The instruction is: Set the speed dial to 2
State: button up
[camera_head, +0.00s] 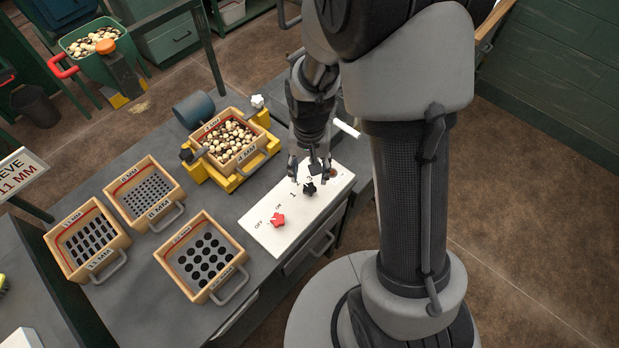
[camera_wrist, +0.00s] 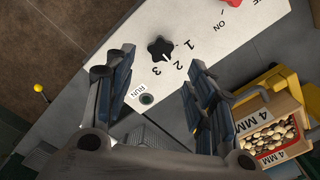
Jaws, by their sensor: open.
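The speed dial (camera_head: 309,188) is a black star-shaped knob on a white control panel (camera_head: 262,232). In the wrist view the dial (camera_wrist: 160,48) has the printed numbers 1, 2 and 3 around one side. I cannot tell for sure which number it points at. My gripper (camera_head: 309,176) is above the panel, close to the dial and partly over it. In the wrist view the open fingers of my gripper (camera_wrist: 160,57) lie on either side of the dial, with nothing between them that I can see held. Whether they touch the panel is unclear.
A red knob (camera_head: 277,220) sits by the OFF/ON marks. A RUN button (camera_wrist: 147,99) is beside the numbers. A yellow shaker (camera_head: 245,170) holds a 4 MM sieve of nuts (camera_head: 232,143) close by. Several empty sieves, including one with large holes (camera_head: 202,257), stand to the left.

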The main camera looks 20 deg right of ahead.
notch_tip(320, 180, up, 6)
jog(key=shift+f, duration=0.15)
dwell(0.5)
notch_tip(320, 180, up, 12)
jog(key=n+t, duration=0.2)
send_over(309, 186)
jog(key=s, duration=0.6)
jog(key=s+r+n+t, duration=0.2)
jog(key=s+r, duration=0.4)
jog(key=s, duration=0.4)
jog(key=shift+s+r+n+t, duration=0.15)
jog(key=shift+s+n+t, duration=0.15)
jog(key=shift+n, duration=0.1)
jog(key=shift+w, duration=0.1)
dwell(0.3)
